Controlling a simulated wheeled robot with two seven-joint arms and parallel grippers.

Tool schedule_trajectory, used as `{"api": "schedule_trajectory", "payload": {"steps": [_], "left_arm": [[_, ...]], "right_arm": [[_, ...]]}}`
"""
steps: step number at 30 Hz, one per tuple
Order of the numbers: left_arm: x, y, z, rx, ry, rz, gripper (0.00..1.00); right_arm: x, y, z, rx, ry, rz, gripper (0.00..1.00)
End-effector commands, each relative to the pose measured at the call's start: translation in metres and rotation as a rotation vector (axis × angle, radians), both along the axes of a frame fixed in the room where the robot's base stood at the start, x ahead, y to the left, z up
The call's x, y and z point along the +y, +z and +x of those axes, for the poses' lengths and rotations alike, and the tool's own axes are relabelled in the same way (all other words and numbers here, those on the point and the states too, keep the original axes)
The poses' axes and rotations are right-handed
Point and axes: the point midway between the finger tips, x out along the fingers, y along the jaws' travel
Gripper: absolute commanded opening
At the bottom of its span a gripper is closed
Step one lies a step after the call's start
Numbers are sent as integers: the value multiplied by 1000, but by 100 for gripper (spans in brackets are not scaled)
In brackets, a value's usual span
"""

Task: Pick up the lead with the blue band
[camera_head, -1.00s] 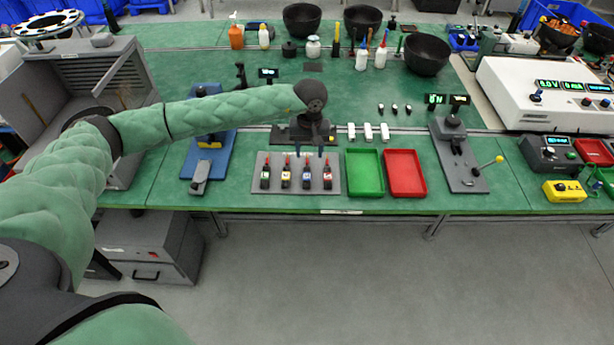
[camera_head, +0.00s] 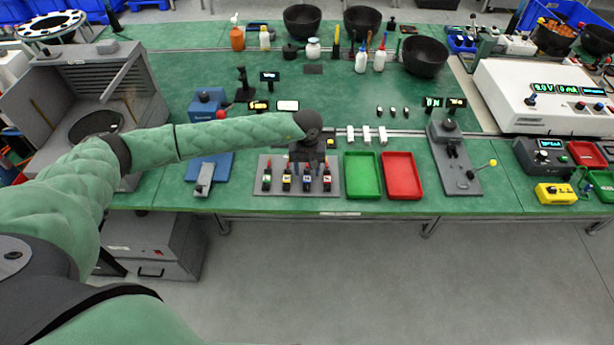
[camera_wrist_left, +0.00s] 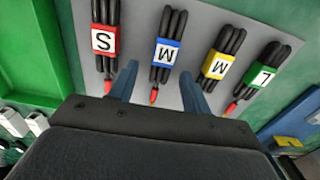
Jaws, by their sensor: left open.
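The lead with the blue band (camera_head: 307,182) is a coiled black cable on a grey mat (camera_head: 260,190), second from the right in the head view. In the left wrist view its blue band (camera_wrist_left: 167,52) carries a white label with an M, and its red tip (camera_wrist_left: 154,96) points towards my gripper. My left gripper (camera_wrist_left: 157,88) is open and empty, its two blue-grey fingers on either side of that red tip. In the head view the left gripper (camera_head: 307,162) is over the back of the mat, its fingers small and partly hidden.
Beside it lie leads with red (camera_wrist_left: 103,40), yellow (camera_wrist_left: 216,65) and green (camera_wrist_left: 262,76) bands. A green tray (camera_head: 362,196) and a red tray (camera_head: 403,196) stand to the right. White connectors (camera_head: 367,135) lie behind them. A blue fixture (camera_head: 222,165) stands left.

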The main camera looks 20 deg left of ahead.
Motion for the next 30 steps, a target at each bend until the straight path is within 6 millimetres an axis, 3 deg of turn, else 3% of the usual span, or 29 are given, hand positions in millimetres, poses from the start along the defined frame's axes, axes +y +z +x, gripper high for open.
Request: {"api": "schedule_trajectory", "payload": {"steps": [9, 17, 30], "left_arm": [[1, -4, 0, -1, 0, 1, 48], [1, -3, 0, -1, 0, 1, 0], [0, 3, 1, -3, -1, 0, 0]], "right_arm": [[-1, -1, -4, 2, 0, 0, 36], [-1, -1, -4, 3, -1, 0, 36], [-1, -7, -3, 11, -1, -3, 36]]}}
